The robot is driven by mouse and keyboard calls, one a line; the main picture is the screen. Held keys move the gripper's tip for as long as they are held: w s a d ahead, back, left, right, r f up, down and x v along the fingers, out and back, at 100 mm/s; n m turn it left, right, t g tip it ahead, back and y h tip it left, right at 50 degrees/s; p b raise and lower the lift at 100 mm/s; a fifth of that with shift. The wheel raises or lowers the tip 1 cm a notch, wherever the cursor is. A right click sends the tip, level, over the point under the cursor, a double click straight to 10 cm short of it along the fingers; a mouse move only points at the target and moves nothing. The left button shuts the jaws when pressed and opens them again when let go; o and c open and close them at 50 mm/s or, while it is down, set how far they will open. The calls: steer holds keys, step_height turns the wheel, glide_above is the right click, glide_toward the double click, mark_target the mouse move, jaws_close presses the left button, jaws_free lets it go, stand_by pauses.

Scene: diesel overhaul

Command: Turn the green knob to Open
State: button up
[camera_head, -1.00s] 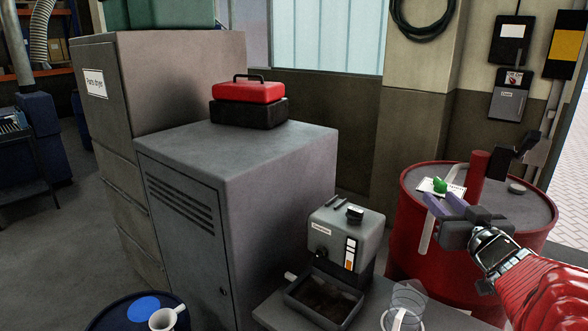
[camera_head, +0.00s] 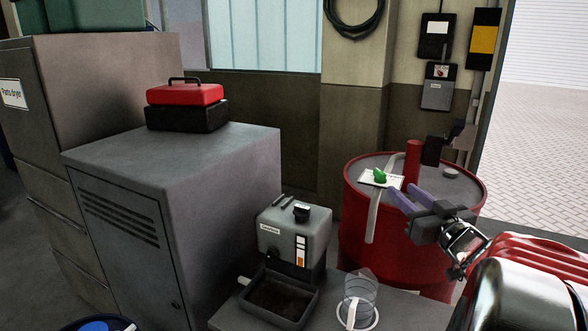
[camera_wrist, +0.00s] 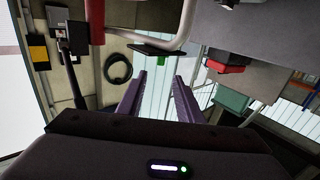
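The green knob (camera_head: 380,175) is small and stands beside a white label card (camera_head: 395,181) on the pump fitting at the red drum. Which way it points relative to the card's print is too small to tell. My gripper (camera_head: 401,190) is open and empty, its two purple fingers parallel and apart, just right of and in front of the knob. In the wrist view my gripper (camera_wrist: 160,77) shows its fingertips on either side of, and short of, a small green piece (camera_wrist: 161,61) that appears to be the knob. I see no contact.
The red drum (camera_head: 372,235) carries a red post (camera_head: 413,160) right of the knob and a pale spout pipe (camera_head: 373,218) at its front. A grey dispenser (camera_head: 280,238) and a clear jug (camera_head: 360,290) stand on the bench in front. A grey cabinet (camera_head: 130,230) is left.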

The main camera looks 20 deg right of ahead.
mark_target(384, 175)
steer(key=x, duration=1.2)
steer(key=shift+w, duration=0.2)
steer(key=shift+f, duration=0.1)
jaws_close()
steer(key=shift+a, duration=0.2)
steer(key=shift+d, duration=0.1)
